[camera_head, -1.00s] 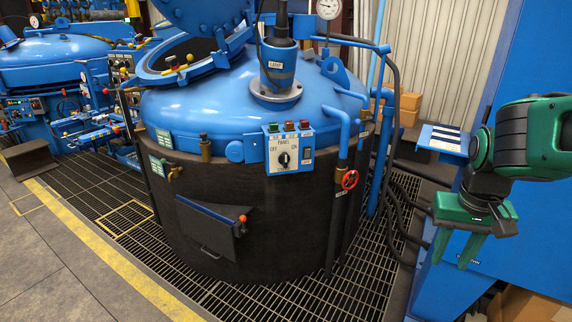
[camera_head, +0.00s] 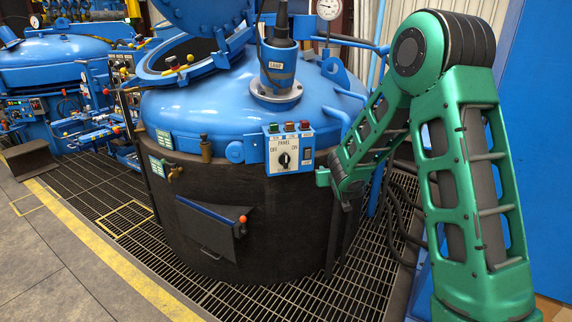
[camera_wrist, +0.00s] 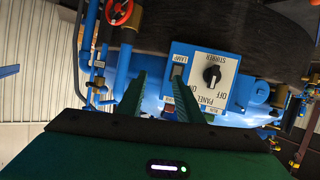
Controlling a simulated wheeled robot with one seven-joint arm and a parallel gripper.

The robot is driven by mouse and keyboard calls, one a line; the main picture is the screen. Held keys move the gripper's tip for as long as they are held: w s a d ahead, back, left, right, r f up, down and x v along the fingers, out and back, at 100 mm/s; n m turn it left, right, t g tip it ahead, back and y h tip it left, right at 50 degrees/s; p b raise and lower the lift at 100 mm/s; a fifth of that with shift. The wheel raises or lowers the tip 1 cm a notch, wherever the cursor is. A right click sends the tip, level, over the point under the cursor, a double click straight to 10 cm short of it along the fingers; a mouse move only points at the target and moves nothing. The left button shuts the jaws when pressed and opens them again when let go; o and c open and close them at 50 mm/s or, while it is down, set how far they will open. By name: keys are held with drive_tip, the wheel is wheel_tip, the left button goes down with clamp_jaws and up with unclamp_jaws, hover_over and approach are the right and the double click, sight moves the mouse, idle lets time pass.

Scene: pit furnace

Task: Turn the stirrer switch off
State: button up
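The stirrer switch is a black rotary knob (camera_head: 285,159) on a pale panel (camera_head: 273,144) with OFF at its left and ON at its right. The panel is fixed to the front of the blue furnace lid. In the wrist view the knob (camera_wrist: 212,75) and panel appear upside down; I cannot tell surely which way the knob points. My gripper (camera_wrist: 160,78) is open and empty, its two green fingers apart and to the left of the knob in that view. In the head view my gripper (camera_head: 323,177) is right of the panel, largely hidden by my arm.
Coloured buttons (camera_head: 289,127) line the panel's top. A small lamp switch (camera_head: 307,156) is on its blue right side. A red valve wheel (camera_wrist: 120,12) and blue pipes stand beside the panel. The furnace's dark drum (camera_head: 270,215) is below; grating covers the floor.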

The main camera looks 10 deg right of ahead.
sight(286, 160)
drive_tip(key=w+a+f+n+t+y, duration=0.25)
drive_tip(key=w+a+t, duration=0.2)
drive_tip(key=a, duration=0.75)
drive_tip(key=shift+m+y, duration=0.35)
drive_tip(key=shift+m, duration=0.1)
drive_tip(key=w, duration=1.1)
drive_tip(key=shift+w+f, duration=0.15)
drive_tip(key=shift+f, duration=0.25)
clamp_jaws()
